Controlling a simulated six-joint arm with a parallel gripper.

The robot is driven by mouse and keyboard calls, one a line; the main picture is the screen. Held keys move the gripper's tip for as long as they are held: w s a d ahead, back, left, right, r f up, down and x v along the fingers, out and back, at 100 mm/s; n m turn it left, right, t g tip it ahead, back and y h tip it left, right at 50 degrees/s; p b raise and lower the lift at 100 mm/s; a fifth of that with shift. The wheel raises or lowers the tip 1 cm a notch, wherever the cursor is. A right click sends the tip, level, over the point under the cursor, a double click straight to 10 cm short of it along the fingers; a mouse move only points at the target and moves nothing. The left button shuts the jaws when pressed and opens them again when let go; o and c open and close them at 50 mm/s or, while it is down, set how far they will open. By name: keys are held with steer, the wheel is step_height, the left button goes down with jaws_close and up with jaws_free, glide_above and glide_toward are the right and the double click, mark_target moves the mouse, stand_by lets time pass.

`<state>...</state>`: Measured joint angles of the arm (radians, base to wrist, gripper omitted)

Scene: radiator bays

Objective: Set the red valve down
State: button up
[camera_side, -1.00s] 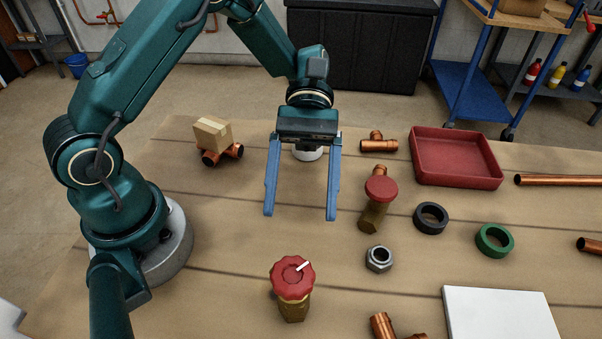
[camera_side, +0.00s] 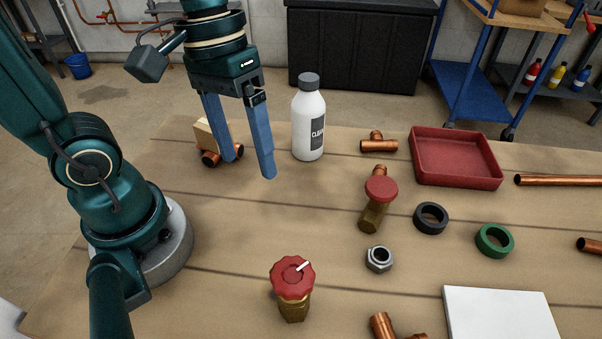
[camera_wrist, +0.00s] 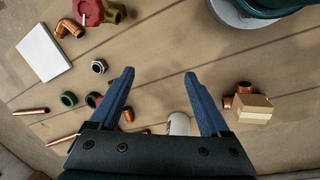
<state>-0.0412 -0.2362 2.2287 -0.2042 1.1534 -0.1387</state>
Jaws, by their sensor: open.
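A valve with a red handwheel (camera_side: 292,276) and a brass body stands upright on the near part of the wooden bench. A white mark shows on its wheel. It appears at the top of the wrist view (camera_wrist: 88,11). A second brass valve with a round red cap (camera_side: 381,188) sits farther back to the right. My gripper (camera_side: 249,168) is open and empty above the far left of the bench, well away from both valves. In the wrist view only wood lies between its fingertips (camera_wrist: 159,74).
A white bottle (camera_side: 309,125) stands just right of my gripper. A small cardboard box (camera_side: 205,136) rests on a copper tee behind it. A red tray (camera_side: 456,160), black ring (camera_side: 430,218), green ring (camera_side: 494,240), nut (camera_side: 379,258) and white plate (camera_side: 502,314) occupy the right. The middle left is clear.

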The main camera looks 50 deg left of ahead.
steer(key=a+m+t, duration=0.1)
steer(key=a+r+m+t+y, duration=0.1)
steer(key=t, duration=0.1)
steer(key=a+m+t+y, duration=0.1)
steer(key=t, duration=0.1)
steer(key=shift+s+a+r, duration=0.15)
steer(key=shift+s+r, duration=0.1)
steer(key=shift+r, duration=0.05)
stand_by(1.0)
